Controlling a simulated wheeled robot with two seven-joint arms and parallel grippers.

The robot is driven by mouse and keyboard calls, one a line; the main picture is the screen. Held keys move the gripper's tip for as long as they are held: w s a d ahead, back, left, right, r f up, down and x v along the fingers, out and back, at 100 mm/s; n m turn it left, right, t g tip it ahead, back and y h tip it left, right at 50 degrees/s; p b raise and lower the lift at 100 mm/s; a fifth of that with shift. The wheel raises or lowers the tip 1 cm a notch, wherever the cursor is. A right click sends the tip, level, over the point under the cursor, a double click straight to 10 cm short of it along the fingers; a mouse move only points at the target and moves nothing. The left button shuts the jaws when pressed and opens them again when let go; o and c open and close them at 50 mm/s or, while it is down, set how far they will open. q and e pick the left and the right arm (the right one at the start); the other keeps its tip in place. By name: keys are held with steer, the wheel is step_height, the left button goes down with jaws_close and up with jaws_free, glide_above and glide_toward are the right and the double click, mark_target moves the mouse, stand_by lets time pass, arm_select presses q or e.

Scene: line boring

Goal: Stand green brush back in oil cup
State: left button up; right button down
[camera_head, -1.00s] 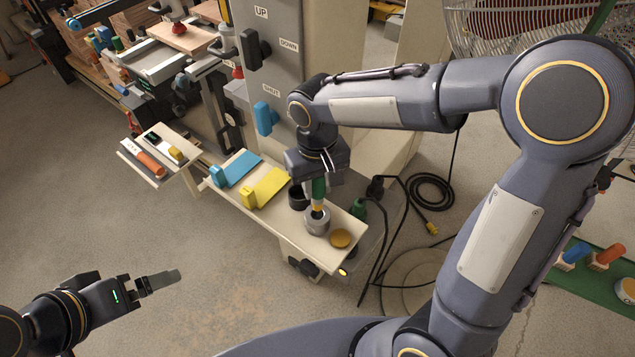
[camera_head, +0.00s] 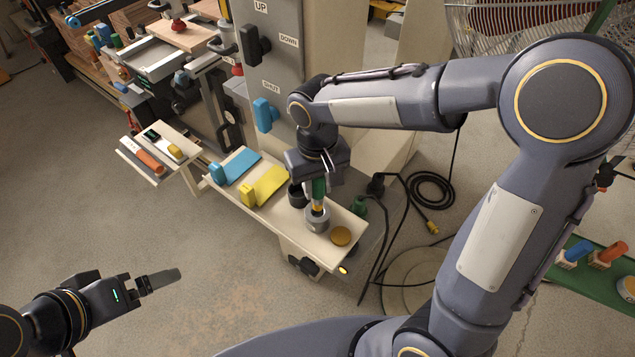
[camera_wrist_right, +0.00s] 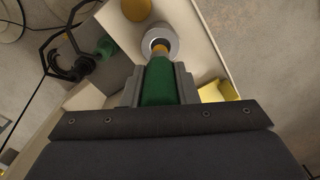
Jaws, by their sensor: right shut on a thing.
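The green brush (camera_head: 319,188) is upright in my right gripper (camera_head: 319,180), which is shut on its green handle. In the right wrist view the green handle (camera_wrist_right: 158,82) sits between the two fingers of the gripper (camera_wrist_right: 158,88). The brush's orange lower part is over the grey metal oil cup (camera_head: 317,221); the cup's round rim (camera_wrist_right: 174,43) shows around the brush's end. I cannot tell how deep the tip is in the cup. My left gripper (camera_head: 160,282) is empty above the floor at the lower left, and its jaw gap cannot be made out.
A green bottle-like thing (camera_head: 359,206) and black cables (camera_head: 385,240) lie beyond the shelf.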

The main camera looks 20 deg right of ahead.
mark_target(318, 200)
steer(key=shift+f, duration=0.2)
stand_by(0.3)
steer(key=shift+f+b, duration=0.6)
steer(key=shift+b, duration=0.05)
steer(key=shift+f, duration=0.1)
stand_by(0.4)
steer(key=shift+f+b, duration=0.6)
steer(key=shift+f, duration=0.1)
steer(key=shift+f, duration=0.1)
stand_by(0.5)
steer(key=shift+f+b, duration=0.55)
steer(key=shift+f, duration=0.1)
steer(key=shift+f, duration=0.3)
stand_by(0.3)
jaws_free()
stand_by(0.6)
